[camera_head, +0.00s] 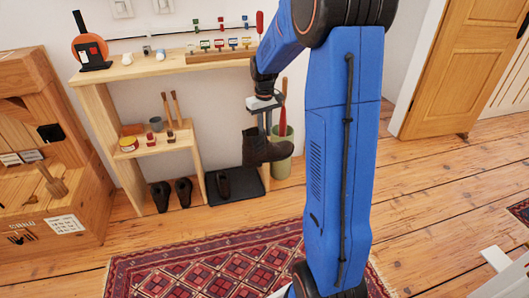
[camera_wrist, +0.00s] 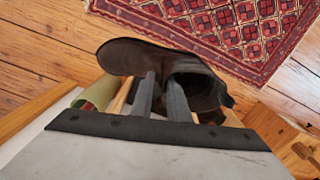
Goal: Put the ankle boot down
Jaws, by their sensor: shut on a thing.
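A dark brown ankle boot (camera_head: 262,148) hangs roughly upright under my gripper (camera_head: 265,123), in front of the right end of the wooden bench. In the wrist view my gripper's two fingers (camera_wrist: 162,92) are closed on the upper of the boot (camera_wrist: 140,57), its toe towards the left and its shaft opening to the right. The boot appears to be above the dark mat (camera_head: 250,183) on the floor; the gap beneath it is hard to judge. Another dark shoe (camera_head: 223,186) lies on that mat.
A wooden bench (camera_head: 185,66) with tools on top stands at the wall. Two dark shoes (camera_head: 172,193) stand on the floor under it. A pale green bin (camera_head: 283,160) is right beside the boot. A red patterned rug (camera_head: 200,268) lies in front; bare floor is at right.

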